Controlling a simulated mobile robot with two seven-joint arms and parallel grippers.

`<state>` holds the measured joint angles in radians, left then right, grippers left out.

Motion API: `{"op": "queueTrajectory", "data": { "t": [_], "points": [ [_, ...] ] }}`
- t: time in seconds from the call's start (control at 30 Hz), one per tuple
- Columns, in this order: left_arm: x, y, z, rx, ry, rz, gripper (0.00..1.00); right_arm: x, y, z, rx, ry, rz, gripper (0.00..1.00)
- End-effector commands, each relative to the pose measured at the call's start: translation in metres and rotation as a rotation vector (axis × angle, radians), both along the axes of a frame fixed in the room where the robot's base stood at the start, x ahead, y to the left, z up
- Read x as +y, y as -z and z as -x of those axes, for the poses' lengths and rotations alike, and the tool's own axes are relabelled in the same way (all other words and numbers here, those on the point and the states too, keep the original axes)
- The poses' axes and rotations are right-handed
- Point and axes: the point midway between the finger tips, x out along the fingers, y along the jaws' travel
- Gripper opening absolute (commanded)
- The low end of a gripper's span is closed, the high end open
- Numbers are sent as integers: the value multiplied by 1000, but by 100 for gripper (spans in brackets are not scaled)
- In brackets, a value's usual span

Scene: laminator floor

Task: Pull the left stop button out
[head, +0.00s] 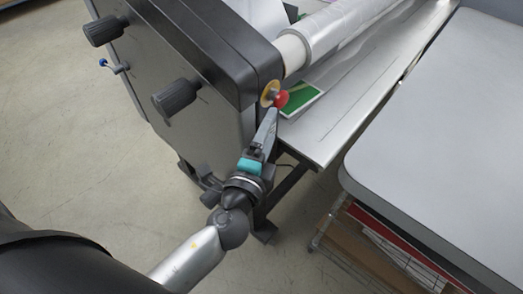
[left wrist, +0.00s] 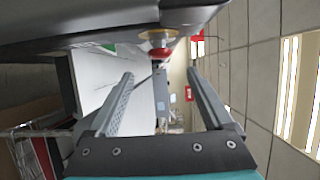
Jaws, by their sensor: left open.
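The left stop button is a red knob (head: 281,99) on a yellow round plate (head: 267,93), set in the end of the laminator's dark side housing (head: 215,45). My left gripper (head: 272,112) is just below the button in the head view, pointing up toward it. In the left wrist view the red button (left wrist: 160,54) and its yellow plate (left wrist: 158,35) show at top centre, beyond the fingertips and between their lines. The left gripper's two fingers (left wrist: 162,78) stand apart with nothing between them. My right gripper is in neither view.
A film roll (head: 340,30) and the laminator's flat bed (head: 335,125) lie right of the button, with a green card (head: 300,98) on the bed. A grey table (head: 440,120) stands at right. Black knobs (head: 176,98) stick out from the housing. Open floor (head: 75,130) lies left.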

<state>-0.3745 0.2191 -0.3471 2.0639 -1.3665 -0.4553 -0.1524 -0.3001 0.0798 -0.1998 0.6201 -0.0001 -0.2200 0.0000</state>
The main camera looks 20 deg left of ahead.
Motion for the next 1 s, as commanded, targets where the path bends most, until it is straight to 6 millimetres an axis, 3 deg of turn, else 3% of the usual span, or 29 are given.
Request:
{"op": "queueTrajectory", "data": {
  "t": [0.1, 0.33, 1.0],
  "points": [
    [-1, 3, 19, 2, 0, 0, 85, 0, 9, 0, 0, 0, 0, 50],
    [-2, 2, 42, 1, 0, 0, 85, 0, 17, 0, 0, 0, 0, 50],
    [-2, 0, 47, 1, 0, 0, 85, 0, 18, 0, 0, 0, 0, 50]
  ]
}}
